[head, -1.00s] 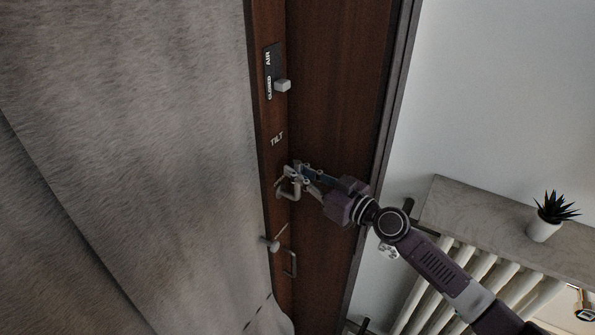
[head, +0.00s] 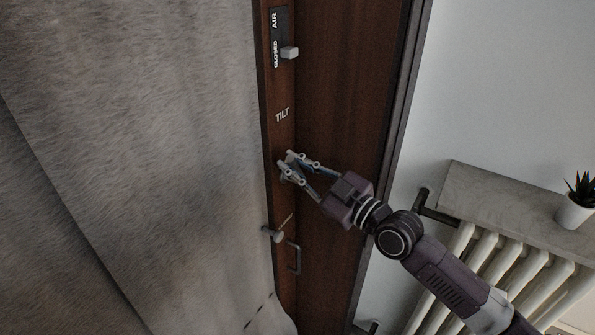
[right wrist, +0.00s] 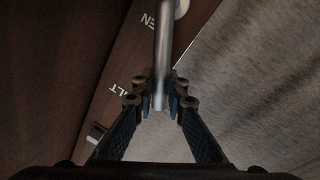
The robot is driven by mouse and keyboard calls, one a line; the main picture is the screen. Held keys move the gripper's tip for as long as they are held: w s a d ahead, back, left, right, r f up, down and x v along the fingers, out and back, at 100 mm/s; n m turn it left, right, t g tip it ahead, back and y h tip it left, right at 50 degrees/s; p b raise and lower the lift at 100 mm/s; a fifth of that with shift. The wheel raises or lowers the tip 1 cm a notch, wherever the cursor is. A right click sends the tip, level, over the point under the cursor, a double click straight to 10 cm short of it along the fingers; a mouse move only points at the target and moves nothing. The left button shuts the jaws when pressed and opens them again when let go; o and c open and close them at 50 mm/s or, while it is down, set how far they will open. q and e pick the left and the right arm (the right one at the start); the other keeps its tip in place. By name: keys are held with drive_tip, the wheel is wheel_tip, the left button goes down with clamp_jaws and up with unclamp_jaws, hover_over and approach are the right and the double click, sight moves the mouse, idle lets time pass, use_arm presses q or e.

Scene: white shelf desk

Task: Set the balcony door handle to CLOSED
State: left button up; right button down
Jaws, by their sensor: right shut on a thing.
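The balcony door handle (right wrist: 162,60) is a grey metal rod in the right wrist view. It runs from a round pale base at the top down between my fingertips. My right gripper (right wrist: 160,98) is shut on its near end. In the head view my right gripper (head: 285,168) is at the edge of the dark wooden door (head: 345,90), below the TILT label (head: 282,115). The fingers hide what they hold there. Letters "EN" (right wrist: 149,19) show beside the handle base in the right wrist view. My left gripper is not in view.
An AIR/CLOSED plate (head: 278,38) with a pale slider block (head: 289,52) is higher on the door. A grey knob (head: 278,235) and a U-shaped pull (head: 297,258) are below my gripper. A grey curtain (head: 130,150) hangs left; a radiator (head: 490,260) stands right.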

drive_tip(key=shift+s+a+f+n+b, duration=0.3)
drive_tip(key=shift+s+n+b, duration=0.1)
drive_tip(key=shift+n+b, duration=0.3)
drive_tip(key=shift+y, duration=0.3)
drive_tip(key=c, duration=1.9)
unclamp_jaws()
drive_tip(key=shift+d, duration=0.1)
drive_tip(key=v, duration=1.2)
